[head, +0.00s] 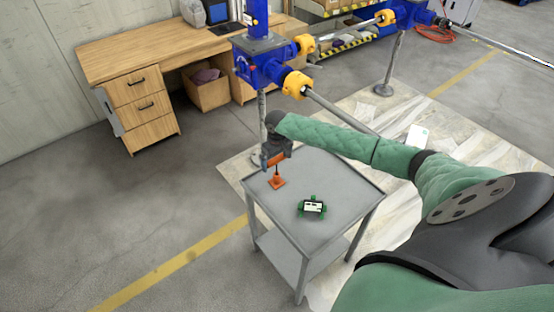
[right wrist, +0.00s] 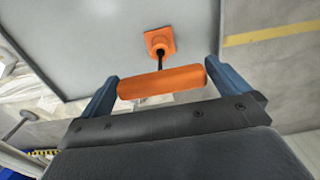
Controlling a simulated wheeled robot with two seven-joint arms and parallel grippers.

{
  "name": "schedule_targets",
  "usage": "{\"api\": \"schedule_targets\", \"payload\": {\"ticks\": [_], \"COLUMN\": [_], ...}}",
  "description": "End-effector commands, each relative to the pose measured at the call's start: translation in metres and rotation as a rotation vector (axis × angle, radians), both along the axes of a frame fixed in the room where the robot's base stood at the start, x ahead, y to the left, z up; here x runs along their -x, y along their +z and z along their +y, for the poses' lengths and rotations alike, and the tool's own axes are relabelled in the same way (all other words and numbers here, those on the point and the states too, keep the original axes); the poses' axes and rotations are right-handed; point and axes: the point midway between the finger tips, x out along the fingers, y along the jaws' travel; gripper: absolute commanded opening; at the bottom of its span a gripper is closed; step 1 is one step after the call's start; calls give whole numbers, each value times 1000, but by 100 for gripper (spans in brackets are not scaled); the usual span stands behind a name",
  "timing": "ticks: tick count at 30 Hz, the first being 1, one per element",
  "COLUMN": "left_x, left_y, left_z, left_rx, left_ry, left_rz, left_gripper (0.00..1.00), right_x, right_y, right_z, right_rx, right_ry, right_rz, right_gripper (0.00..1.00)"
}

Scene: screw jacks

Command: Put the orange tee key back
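The orange tee key (head: 276,160) stands upright above the grey trolley, with its orange handle level. Its dark shaft points down to a small orange holder (head: 277,183) on the trolley top. In the right wrist view the handle (right wrist: 162,82) lies crosswise between the two blue fingers of my right gripper (right wrist: 162,80), with a finger against each end. The shaft's lower end meets the holder (right wrist: 160,43); how deep it sits is hidden. My right gripper (head: 275,159) also shows in the head view over the trolley's far left corner. My left gripper is not in view.
Blue screw jacks (head: 262,64) with yellow couplings and shafts stand behind. A wooden desk (head: 150,58) is at the back left. The floor left of the trolley is clear.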

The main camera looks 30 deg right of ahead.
Motion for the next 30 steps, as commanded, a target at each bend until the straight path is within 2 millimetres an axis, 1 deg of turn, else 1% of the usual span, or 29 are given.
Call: {"api": "schedule_targets", "payload": {"ticks": [7,11,13,15,18,24,30], "left_x": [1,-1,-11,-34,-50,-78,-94], "left_y": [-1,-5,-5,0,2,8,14], "left_z": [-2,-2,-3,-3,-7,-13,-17], "left_rx": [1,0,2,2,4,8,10], "left_ry": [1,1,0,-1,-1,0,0], "left_rz": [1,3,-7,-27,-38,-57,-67], "left_gripper": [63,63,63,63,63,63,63], "right_x": [0,-1,-1,-1,-1,-1,-1], "right_y": [2,10,19,32,52,90,114], "right_z": [0,0,0,0,-1,-1,0], "right_rx": [0,0,1,1,1,1,0], "right_ry": [0,0,1,2,1,1,0], "right_rz": [-1,-3,-3,-4,-4,-3,-2], "right_gripper": [100,100,100,100,100,100,100]}}
